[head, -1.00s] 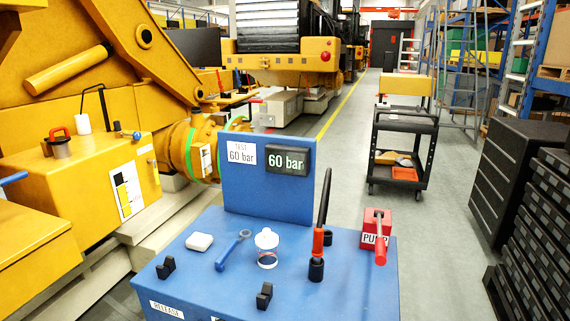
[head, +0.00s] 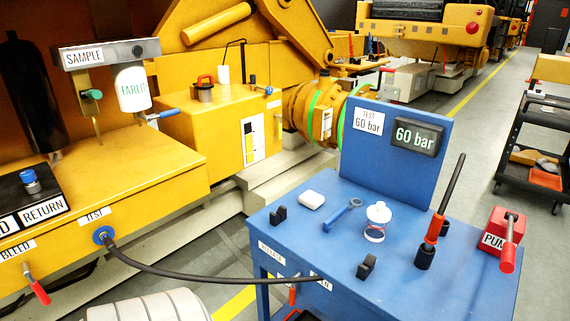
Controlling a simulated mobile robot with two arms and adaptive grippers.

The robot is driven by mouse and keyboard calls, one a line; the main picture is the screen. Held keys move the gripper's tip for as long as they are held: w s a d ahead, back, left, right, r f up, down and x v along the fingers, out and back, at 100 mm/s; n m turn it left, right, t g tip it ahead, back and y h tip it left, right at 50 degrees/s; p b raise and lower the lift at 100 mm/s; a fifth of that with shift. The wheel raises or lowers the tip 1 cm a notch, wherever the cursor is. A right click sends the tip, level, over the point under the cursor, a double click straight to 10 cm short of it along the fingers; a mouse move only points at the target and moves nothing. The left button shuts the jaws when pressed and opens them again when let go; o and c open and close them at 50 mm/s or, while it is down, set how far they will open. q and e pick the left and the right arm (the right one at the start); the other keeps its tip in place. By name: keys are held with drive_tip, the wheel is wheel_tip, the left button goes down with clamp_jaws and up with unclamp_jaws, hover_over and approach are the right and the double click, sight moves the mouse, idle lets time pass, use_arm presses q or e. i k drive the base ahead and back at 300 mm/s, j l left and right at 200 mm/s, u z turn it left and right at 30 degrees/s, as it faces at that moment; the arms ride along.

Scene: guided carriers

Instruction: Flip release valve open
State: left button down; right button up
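The blue test bench (head: 400,270) stands at the right of the head view, with a small white label (head: 271,253) on its front face that seems to read RELEASE. A red-tipped lever (head: 293,294) shows on that front face, right of the label. I cannot tell its open or shut position. A black hose (head: 200,277) runs from the TEST port (head: 104,237) on the yellow machine to the bench front. The bench display (head: 416,136) reads 60 bar, beside a TEST 60 bar sign (head: 367,121).
On the bench are a red pump block (head: 503,229), a red-and-black upright handle (head: 437,225), a white-lidded jar (head: 376,222) and a blue wrench (head: 340,216). A red BLEED lever (head: 38,290) is at lower left. A black trolley (head: 530,150) stands at right on open floor.

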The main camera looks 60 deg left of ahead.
sight(298, 273)
drive_tip(key=u, duration=1.55)
